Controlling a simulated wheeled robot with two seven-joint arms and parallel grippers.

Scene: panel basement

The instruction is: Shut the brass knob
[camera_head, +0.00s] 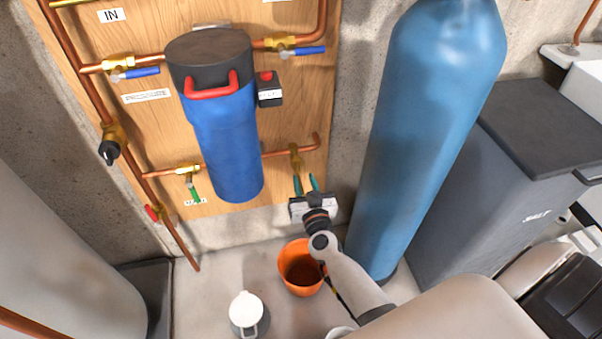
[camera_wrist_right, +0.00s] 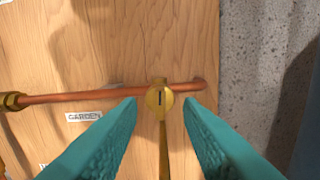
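The brass knob (camera_wrist_right: 158,98) has a round face with a dark upright mark. It sits on a copper pipe (camera_wrist_right: 90,95) on the wooden panel, with a narrow brass piece running down below it. In the head view the brass fitting (camera_head: 295,156) is at the panel's lower right. My right gripper (camera_head: 305,180) is just below and in front of it. Its teal fingers are open and empty. In the right wrist view the fingertips (camera_wrist_right: 160,103) appear on either side of the knob, with gaps; contact is not visible. My left gripper is not in view.
A blue filter housing (camera_head: 228,130) with a red handle hangs left of the knob. A tall blue cylinder (camera_head: 425,130) stands close on the right. A green-handled valve (camera_head: 193,187) is at lower left. An orange bucket (camera_head: 290,276) and a white-lidded jug (camera_head: 245,312) stand on the floor.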

